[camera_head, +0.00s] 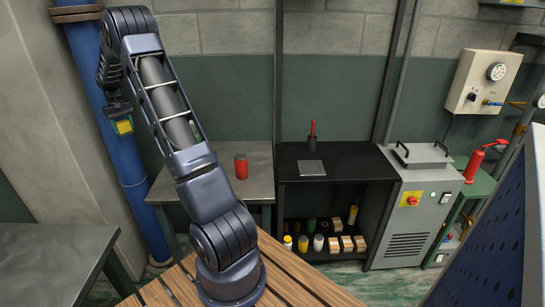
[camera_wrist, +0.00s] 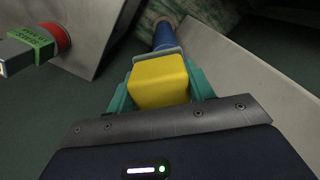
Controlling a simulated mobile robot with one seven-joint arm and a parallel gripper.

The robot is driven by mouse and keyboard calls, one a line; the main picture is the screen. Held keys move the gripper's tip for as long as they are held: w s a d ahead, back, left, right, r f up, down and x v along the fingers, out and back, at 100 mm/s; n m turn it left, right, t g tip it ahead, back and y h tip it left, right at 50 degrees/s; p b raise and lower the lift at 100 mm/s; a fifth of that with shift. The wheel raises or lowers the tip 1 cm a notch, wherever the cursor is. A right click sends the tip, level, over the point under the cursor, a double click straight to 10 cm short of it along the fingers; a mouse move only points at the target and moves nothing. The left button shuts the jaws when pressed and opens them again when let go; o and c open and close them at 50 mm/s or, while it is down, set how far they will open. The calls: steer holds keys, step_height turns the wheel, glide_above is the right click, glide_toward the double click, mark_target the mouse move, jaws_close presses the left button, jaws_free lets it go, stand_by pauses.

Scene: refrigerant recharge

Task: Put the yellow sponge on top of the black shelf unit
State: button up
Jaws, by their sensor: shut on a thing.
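The yellow sponge (camera_head: 124,127) is held in my gripper (camera_head: 121,120) at the left of the head view, raised in front of the blue pipe. In the wrist view the sponge (camera_wrist: 159,81) is a yellow block between the two teal fingers of my gripper (camera_wrist: 160,88), which is shut on it. The black shelf unit (camera_head: 345,166) stands right of centre in the head view, well to the right of my gripper. Its top carries a grey flat plate (camera_head: 311,168) and a dark holder with a red-handled item (camera_head: 312,134). The right part of its top is bare.
A red can (camera_head: 240,166) stands on the grey table (camera_head: 258,184) left of the shelf unit. A grey machine (camera_head: 415,213) adjoins its right side. Bottles and boxes (camera_head: 347,243) fill its lower shelf. A blue pipe (camera_head: 122,150) runs close behind my gripper.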

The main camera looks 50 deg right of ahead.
steer(key=s+d+f+m, duration=0.15)
steer(key=s+d, duration=0.25)
steer(key=d, duration=0.9)
steer(key=s+d+m, duration=0.2)
steer(key=s+d, duration=0.1)
steer(key=d, duration=1)
steer(key=s+d+m, duration=0.2)
steer(key=s+d, duration=0.2)
steer(key=d, duration=0.9)
steer(key=s+d+f+m, duration=0.2)
steer(key=s+d+m, duration=0.2)
steer(key=s+d, duration=2.45)
steer(key=f, duration=0.6)
steer(key=w+d+f, duration=0.1)
steer(key=f, duration=0.5)
steer(key=d+f, duration=0.1)
steer(key=f, duration=0.6)
steer(key=shift+w+f, duration=0.1)
steer(key=shift+w, duration=0.05)
steer(key=shift+f, duration=0.1)
steer(key=o, duration=1)
